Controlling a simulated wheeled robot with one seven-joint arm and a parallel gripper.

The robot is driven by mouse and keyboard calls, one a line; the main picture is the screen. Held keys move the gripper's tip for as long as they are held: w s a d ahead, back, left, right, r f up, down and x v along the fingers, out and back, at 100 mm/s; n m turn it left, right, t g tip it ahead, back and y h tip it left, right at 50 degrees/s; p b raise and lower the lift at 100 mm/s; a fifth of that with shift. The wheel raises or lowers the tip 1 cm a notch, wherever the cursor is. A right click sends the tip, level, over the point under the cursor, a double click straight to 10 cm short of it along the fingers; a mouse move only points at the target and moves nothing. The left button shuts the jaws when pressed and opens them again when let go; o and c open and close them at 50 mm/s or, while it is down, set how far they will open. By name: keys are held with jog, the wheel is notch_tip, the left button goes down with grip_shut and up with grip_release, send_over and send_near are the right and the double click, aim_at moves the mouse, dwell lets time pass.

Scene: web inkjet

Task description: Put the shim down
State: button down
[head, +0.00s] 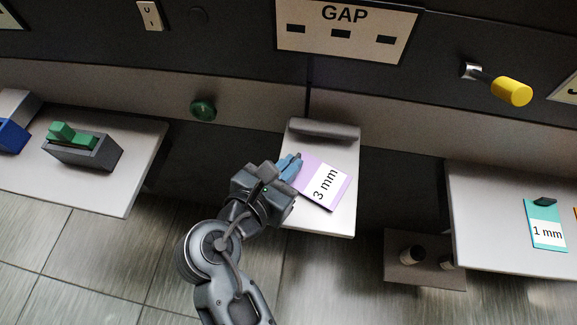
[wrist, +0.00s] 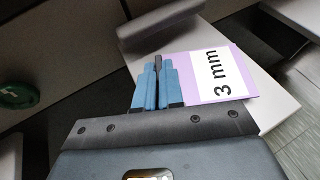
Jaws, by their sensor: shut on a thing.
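The shim is a purple plate with a white "3 mm" label (head: 324,182). It is over the small light shelf (head: 341,222) in the middle of the head view, and its flat face is turned up. My gripper (head: 290,165) has blue fingers, shut on the shim at its left edge. In the wrist view the fingers (wrist: 158,72) close around a dark tab, and the purple shim (wrist: 240,62) sticks out to their right. I cannot tell whether the shim touches the shelf or is just above it.
A grey roller bar (head: 323,129) lies across the shelf's back, below the "GAP" sign (head: 341,15). A teal "1 mm" shim (head: 546,232) lies on the right table. A grey block with a green part (head: 83,152) sits on the left table. A green knob (head: 203,108) juts out.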

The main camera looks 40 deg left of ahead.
jog(key=shift+f, duration=0.4)
jog(key=shift+f, duration=0.15)
jog(key=c, duration=1.3)
grip_release()
jog(key=shift+o, duration=0.2)
jog(key=v, duration=1.2)
